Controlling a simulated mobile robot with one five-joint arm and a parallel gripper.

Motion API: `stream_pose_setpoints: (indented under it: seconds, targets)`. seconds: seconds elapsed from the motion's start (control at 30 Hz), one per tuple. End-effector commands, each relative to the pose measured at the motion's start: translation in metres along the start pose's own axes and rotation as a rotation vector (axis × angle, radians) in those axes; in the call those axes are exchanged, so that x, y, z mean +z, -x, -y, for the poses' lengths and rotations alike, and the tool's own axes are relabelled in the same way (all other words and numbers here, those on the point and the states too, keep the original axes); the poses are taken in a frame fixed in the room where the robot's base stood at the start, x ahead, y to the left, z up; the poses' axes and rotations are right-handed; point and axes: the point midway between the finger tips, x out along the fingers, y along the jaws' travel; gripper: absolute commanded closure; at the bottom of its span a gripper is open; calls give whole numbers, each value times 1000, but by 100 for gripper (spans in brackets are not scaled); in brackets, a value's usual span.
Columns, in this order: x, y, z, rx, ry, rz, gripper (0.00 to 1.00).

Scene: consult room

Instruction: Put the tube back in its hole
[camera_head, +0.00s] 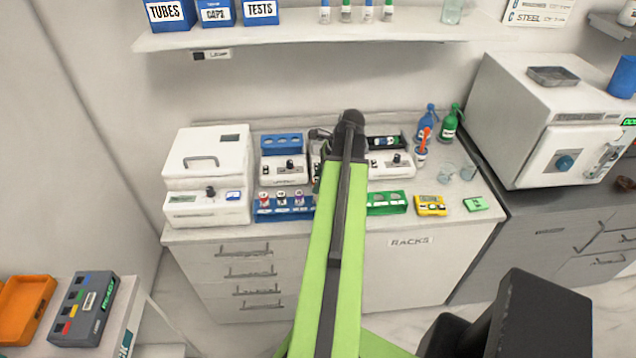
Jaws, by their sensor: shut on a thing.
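My gripper (318,142) is at the far end of my green arm, over the middle of the counter. Its dark parts show just left of the arm's tip, and the arm hides most of its fingers. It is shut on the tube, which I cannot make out. A blue rack (267,215) stands at the counter's front, left of my arm, with several capped tubes in it. A green rack (387,207) stands to the right of my arm. The part of the counter between these two racks is hidden by my arm, and I cannot tell which hole is empty.
A white lidded machine (205,160) stands at left. White devices (388,165) are behind the racks, with a blue holed block (282,140) at the back. A yellow meter (431,206), green timer (476,204), bottles (448,124) and glass beakers (446,173) are at right.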

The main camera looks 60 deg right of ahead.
Motion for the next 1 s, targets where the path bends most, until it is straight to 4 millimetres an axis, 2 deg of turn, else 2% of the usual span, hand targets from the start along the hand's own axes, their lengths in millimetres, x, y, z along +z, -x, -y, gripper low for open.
stream_pose_setpoints:
  seconds: [0.23, 1.0]
  targets:
    - [-1, -1, 0, 0, 0, 0, 100]
    - [-12, -26, 0, -1, -1, 0, 100]
